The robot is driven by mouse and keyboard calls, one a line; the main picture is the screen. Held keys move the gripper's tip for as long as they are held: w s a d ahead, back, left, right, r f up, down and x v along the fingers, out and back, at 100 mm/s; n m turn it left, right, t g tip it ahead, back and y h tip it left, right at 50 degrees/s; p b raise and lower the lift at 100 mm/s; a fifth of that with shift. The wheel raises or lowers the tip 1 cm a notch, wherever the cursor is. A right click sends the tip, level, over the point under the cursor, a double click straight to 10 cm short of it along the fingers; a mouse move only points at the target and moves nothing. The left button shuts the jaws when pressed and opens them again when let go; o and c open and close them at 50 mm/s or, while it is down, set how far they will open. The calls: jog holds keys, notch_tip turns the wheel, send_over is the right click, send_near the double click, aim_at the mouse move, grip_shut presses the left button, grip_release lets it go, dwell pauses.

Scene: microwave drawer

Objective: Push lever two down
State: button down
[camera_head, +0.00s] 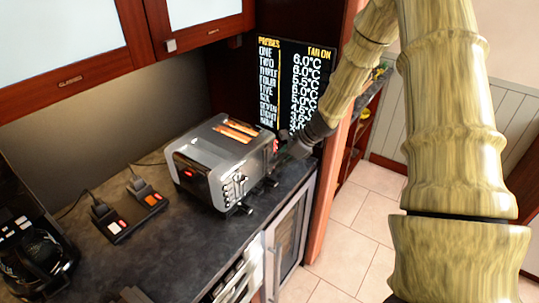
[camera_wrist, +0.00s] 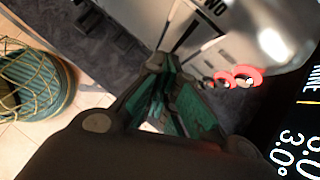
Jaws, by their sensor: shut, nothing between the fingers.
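The grey and black toaster (camera_head: 215,170) stands on the dark counter, with toast showing in its top slots. Two dark lever knobs stick out low on its front: one at the near left (camera_head: 246,209) and one at the right (camera_head: 271,182), closer to my gripper. My gripper (camera_head: 280,157) is shut and empty beside the toaster's right front.
A black board with temperatures (camera_head: 290,85) stands behind the toaster. Two small button devices (camera_head: 125,215) (camera_head: 148,193) lie to the left, and a black appliance (camera_head: 35,255) is at far left. Cabinets (camera_head: 70,80) hang above. A teal basket (camera_wrist: 35,85) shows in the wrist view.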

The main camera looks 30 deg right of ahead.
jog(key=shift+s+d+r+p, duration=0.2)
jog(key=shift+s+d+p, duration=0.05)
jog(key=shift+s+d, duration=0.25)
jog(key=shift+s+d+r+p, duration=0.25)
jog(key=shift+s+d, duration=0.1)
jog(key=shift+d, duration=0.15)
jog(key=shift+a+r, duration=0.1)
jog(key=v, duration=1.1)
jog(key=shift+s+d+r, duration=0.15)
jog(key=shift+d+r, duration=0.05)
jog(key=shift+d, duration=0.2)
